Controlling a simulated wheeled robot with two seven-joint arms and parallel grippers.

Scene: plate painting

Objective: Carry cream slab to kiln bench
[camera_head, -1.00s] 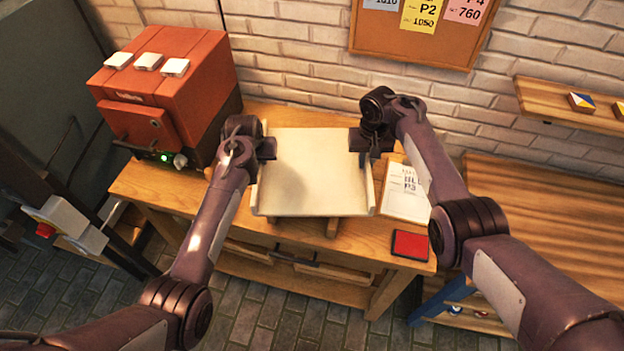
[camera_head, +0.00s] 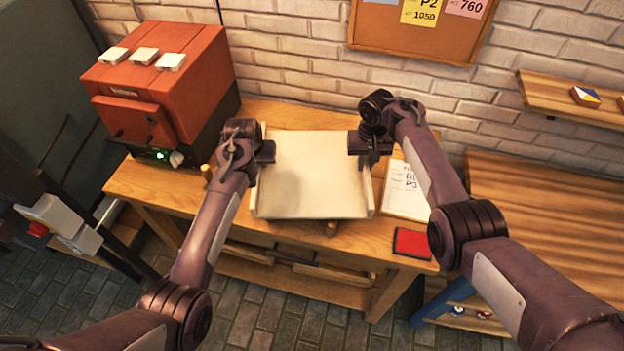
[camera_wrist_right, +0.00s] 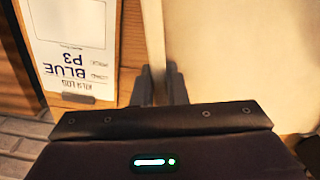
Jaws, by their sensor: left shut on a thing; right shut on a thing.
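The cream slab (camera_head: 312,180) is a pale board with raised side edges, held between my two arms over the wooden kiln bench (camera_head: 150,187). My left gripper (camera_head: 262,155) is shut on its left edge. My right gripper (camera_head: 362,150) is shut on its right edge. In the right wrist view the fingers (camera_wrist_right: 160,88) pinch the slab's thin upright side (camera_wrist_right: 154,35), with the slab's flat face (camera_wrist_right: 235,55) to the right. I cannot tell whether the slab touches the bench.
A red-orange kiln (camera_head: 165,80) stands on the bench's left end. A printed log sheet (camera_head: 405,190) and a red pad (camera_head: 411,242) lie right of the slab. A brick wall (camera_head: 290,60) is behind. Another wooden table (camera_head: 545,220) stands to the right.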

